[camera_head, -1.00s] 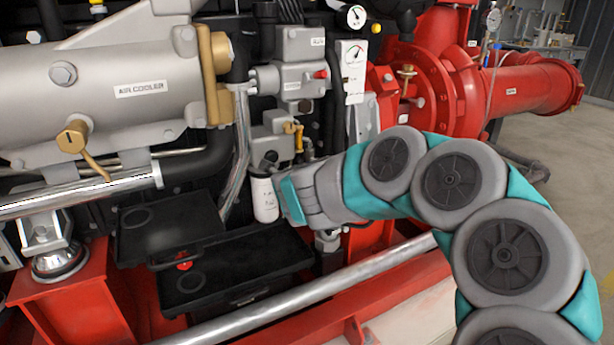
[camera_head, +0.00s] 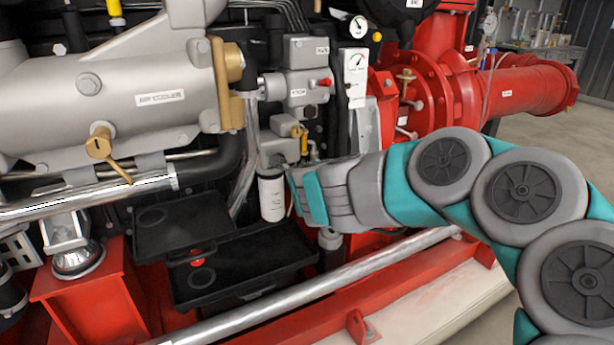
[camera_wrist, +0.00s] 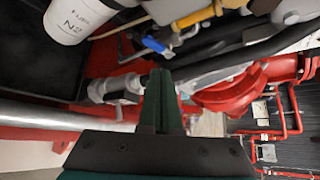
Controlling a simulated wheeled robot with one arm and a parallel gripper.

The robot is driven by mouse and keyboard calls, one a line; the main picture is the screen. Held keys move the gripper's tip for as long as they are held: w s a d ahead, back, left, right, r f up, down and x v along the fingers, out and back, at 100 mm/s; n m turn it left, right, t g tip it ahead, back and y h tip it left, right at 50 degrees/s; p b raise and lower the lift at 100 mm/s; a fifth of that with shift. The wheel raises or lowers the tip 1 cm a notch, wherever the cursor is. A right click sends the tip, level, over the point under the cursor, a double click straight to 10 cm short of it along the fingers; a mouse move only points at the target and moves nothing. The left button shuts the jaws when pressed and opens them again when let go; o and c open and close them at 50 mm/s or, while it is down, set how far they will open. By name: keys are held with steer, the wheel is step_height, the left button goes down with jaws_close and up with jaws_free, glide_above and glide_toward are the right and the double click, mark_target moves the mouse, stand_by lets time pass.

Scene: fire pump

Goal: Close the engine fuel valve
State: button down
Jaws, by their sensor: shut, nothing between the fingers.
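My gripper (camera_wrist: 161,74) is shut and empty in the wrist view, its two dark fingers together. In the head view the end of my arm (camera_head: 316,197) is just right of a white filter canister (camera_head: 271,197); the fingers are not clear there. A small blue lever (camera_wrist: 155,44) lies just above and left of the fingertips in the wrist view, apart from them in the picture. A yellow handle (camera_head: 304,142) is on the grey housing above the canister; a yellow part also shows in the wrist view (camera_wrist: 194,17). No readable label marks the fuel valve.
A grey cooler (camera_head: 140,90) with a brass handle (camera_head: 98,147) is at left. Black trays (camera_head: 240,262) lie below the canister. A metal pipe (camera_head: 300,300) crosses in front. Red pump piping (camera_head: 515,95) is at right, with open floor (camera_head: 590,160) beyond.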

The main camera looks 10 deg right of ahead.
steer(key=shift+s+d+r, duration=0.1)
steer(key=shift+s+r, duration=0.4)
steer(key=shift+s, duration=0.25)
